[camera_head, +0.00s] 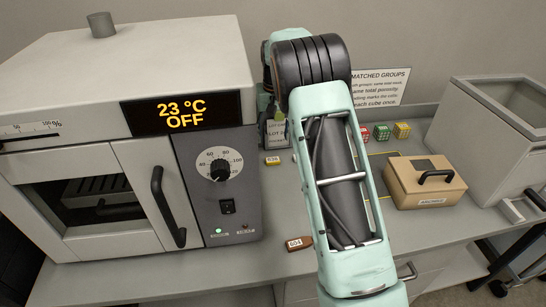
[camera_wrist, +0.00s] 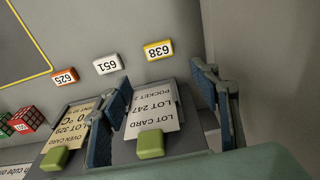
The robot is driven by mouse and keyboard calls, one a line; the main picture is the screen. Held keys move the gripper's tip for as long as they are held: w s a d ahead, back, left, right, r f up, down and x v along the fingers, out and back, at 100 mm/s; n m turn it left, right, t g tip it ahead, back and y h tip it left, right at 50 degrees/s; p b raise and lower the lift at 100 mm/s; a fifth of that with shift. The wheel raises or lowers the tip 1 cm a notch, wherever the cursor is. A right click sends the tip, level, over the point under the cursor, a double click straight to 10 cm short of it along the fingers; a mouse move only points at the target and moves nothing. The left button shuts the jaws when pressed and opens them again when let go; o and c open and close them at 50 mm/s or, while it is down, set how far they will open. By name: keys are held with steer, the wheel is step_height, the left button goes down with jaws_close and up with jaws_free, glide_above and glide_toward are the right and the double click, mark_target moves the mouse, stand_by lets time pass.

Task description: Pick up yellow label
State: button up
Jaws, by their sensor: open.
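The yellow label (camera_wrist: 159,50), a small white tag with a yellow border reading 638, lies flat on the grey surface in the wrist view. It is just beyond my fingertips, between their lines. In the head view a small yellow tag (camera_head: 272,160) lies on the bench beside the oven, left of my arm. My gripper (camera_wrist: 162,75) is open, with its two blue-padded fingers apart and nothing held. The lot card (camera_wrist: 152,112) shows between the fingers.
A white label (camera_wrist: 107,65) and an orange label (camera_wrist: 65,77) lie left of the yellow one. An oven card (camera_wrist: 70,128) stands by my left finger. The oven (camera_head: 120,130) fills the left. A tan box (camera_head: 425,185) and colored cubes (camera_head: 382,132) are right. A brown tag (camera_head: 299,243) lies in front.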

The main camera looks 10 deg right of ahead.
mark_target(273, 159)
step_height(273, 159, down, 10)
steer(key=shift+w+p, duration=0.15)
steer(key=shift+p, duration=0.6)
steer(key=shift+c, duration=0.6)
steer(key=c, duration=0.9)
steer(key=shift+r, duration=0.1)
steer(key=shift+c, duration=0.2)
